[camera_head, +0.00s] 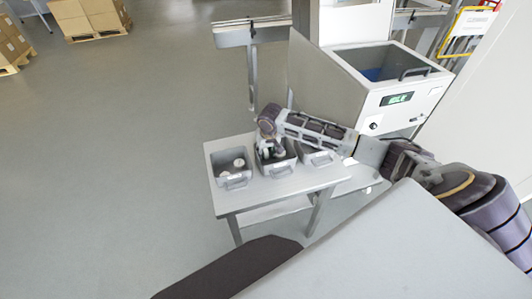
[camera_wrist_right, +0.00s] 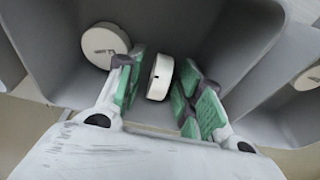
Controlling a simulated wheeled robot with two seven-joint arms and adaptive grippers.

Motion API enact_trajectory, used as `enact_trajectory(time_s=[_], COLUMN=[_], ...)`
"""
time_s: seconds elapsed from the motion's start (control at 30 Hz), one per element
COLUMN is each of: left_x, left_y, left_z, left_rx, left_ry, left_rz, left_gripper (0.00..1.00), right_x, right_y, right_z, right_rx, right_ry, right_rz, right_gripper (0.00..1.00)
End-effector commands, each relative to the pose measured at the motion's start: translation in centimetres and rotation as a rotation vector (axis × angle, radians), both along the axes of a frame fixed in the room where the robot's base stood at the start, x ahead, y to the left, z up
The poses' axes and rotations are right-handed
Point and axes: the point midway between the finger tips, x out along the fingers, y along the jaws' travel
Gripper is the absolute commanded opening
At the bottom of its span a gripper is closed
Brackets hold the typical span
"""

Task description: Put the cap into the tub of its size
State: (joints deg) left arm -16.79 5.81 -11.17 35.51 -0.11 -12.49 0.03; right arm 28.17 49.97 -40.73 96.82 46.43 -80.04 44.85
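A white round cap (camera_wrist_right: 160,77) shows edge-on between the green-padded fingertips of my right gripper (camera_wrist_right: 163,82) in the right wrist view. My right gripper (camera_head: 270,147) reaches down into the grey middle tub (camera_head: 277,169) in the head view. A second white cap (camera_wrist_right: 105,45) lies in the tub beside the left finger. The left tub (camera_head: 237,181) holds white caps (camera_head: 238,163). The right tub (camera_head: 318,158) is partly hidden by my arm. My left gripper is not in view.
The tubs stand in a row on a small grey table (camera_head: 282,188). A white machine (camera_head: 340,85) with an open top and a lit green display stands behind it. The floor left of the table is clear. Stacked boxes (camera_head: 88,15) are far off.

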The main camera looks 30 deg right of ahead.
Motion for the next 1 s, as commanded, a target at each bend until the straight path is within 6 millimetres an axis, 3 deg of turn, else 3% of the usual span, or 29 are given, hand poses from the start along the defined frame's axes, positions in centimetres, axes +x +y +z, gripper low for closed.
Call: enact_trajectory(time_s=[0.27, 0.7, 1.0], left_x=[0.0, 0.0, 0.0], left_y=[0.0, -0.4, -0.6], left_z=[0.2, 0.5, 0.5], left_rx=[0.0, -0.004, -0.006], left_ry=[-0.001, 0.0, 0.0], left_rz=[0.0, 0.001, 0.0], left_gripper=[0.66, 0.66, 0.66], right_x=[-0.6, -1.9, -2.4], right_y=[0.2, 0.4, 0.6], right_z=[2.9, 9.2, 11.4], right_rx=[0.001, 0.0, 0.0], right_ry=[-0.001, -0.002, 0.0], right_rz=[0.001, 0.0, 0.0], right_gripper=[0.36, 0.36, 0.36])
